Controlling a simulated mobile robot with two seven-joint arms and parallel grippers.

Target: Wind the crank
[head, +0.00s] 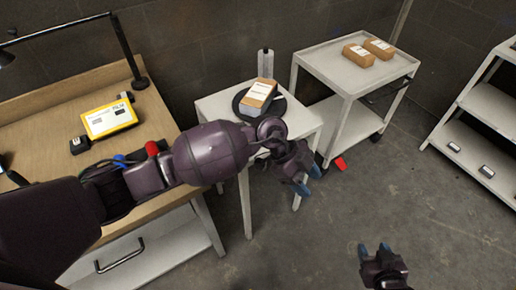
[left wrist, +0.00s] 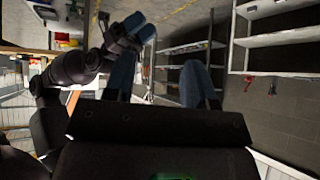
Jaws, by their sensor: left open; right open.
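No crank can be made out for certain in either view. A dark round stand (head: 243,108) sits on the small white table (head: 215,105), with an orange-and-white box (head: 259,92) on top. My left arm hides part of the table's front. My left gripper (head: 308,180) is open and empty in front of the table's right side, apart from the stand. Its spread blue fingers also show in the left wrist view (left wrist: 160,80). My right gripper (head: 374,248) is open and empty over the floor at the lower right.
A wooden bench (head: 165,110) with a yellow case (head: 109,120) and a lamp stands at left. A white cart (head: 325,58) with two brown boxes is behind right. White shelves (head: 478,105) stand at far right.

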